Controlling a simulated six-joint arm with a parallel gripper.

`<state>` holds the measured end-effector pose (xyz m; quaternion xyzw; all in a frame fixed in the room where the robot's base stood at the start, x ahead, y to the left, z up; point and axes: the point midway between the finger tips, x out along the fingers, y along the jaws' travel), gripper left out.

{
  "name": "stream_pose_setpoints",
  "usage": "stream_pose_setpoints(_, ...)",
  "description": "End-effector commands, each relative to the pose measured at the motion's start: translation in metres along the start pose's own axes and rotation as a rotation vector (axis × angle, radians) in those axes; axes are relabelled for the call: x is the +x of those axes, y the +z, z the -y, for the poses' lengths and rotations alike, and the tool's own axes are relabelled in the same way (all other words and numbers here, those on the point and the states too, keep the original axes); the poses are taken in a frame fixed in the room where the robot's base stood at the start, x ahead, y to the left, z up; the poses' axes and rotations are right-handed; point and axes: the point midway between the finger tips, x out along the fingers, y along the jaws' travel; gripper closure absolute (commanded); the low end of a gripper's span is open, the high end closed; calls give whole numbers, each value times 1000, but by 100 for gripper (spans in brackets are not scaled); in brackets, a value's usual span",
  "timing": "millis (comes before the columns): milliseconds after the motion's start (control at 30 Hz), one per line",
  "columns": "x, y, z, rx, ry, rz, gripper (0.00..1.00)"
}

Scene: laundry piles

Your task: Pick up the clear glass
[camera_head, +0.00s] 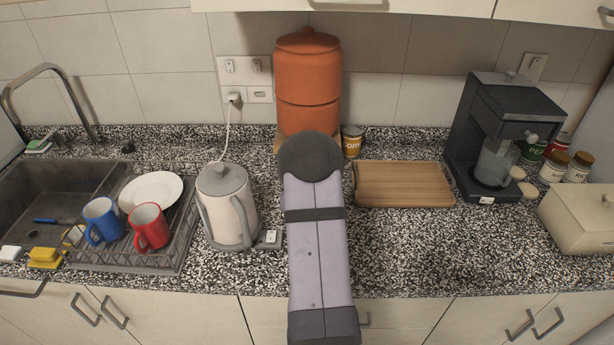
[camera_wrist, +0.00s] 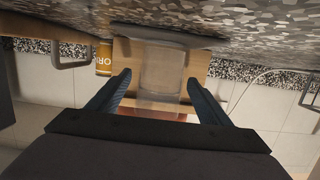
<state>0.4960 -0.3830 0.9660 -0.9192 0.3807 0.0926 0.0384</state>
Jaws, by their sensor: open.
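A clear glass (camera_wrist: 161,70) stands out faintly in the wrist view, see-through against a tan wooden surface. My gripper (camera_wrist: 159,80) is open, with one dark finger on each side of the glass and visible gaps between the fingers and its sides. I cannot tell how deep the glass sits between them. In the head view my arm covers this spot, so the glass and the fingers are hidden there.
An orange clay pot (camera_head: 308,85) stands behind my arm, with a can (camera_head: 352,141) to its right. A white kettle (camera_head: 227,208) is close on the left and a wooden board (camera_head: 404,184) on the right. A coffee maker (camera_head: 490,115) is farther right.

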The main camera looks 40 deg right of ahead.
Motion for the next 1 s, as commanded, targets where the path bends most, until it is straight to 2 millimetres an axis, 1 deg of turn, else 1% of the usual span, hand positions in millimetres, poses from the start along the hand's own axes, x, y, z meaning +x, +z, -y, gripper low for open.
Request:
stream_pose_setpoints(100, 4, 0, 0, 0, 0, 0, 28)
stream_pose_setpoints(300, 4, 0, 0, 0, 0, 0, 28)
stream_pose_setpoints(333, 4, 0, 0, 0, 0, 0, 33)
stream_pose_setpoints(367, 4, 0, 0, 0, 0, 0, 40)
stream_pose_setpoints(400, 4, 0, 0, 0, 0, 0, 50)
stream_pose_setpoints(467, 4, 0, 0, 0, 0, 0, 64)
stream_pose_setpoints(500, 4, 0, 0, 0, 0, 0, 73)
stream_pose_setpoints(533, 4, 0, 0, 0, 0, -1, 81)
stream_pose_setpoints(567, 4, -2, 0, 0, 0, -5, 82)
stream_pose_setpoints(600, 4, -2, 0, 0, 0, -5, 87)
stream_pose_setpoints(1000, 3, -4, 0, 0, 0, -5, 87)
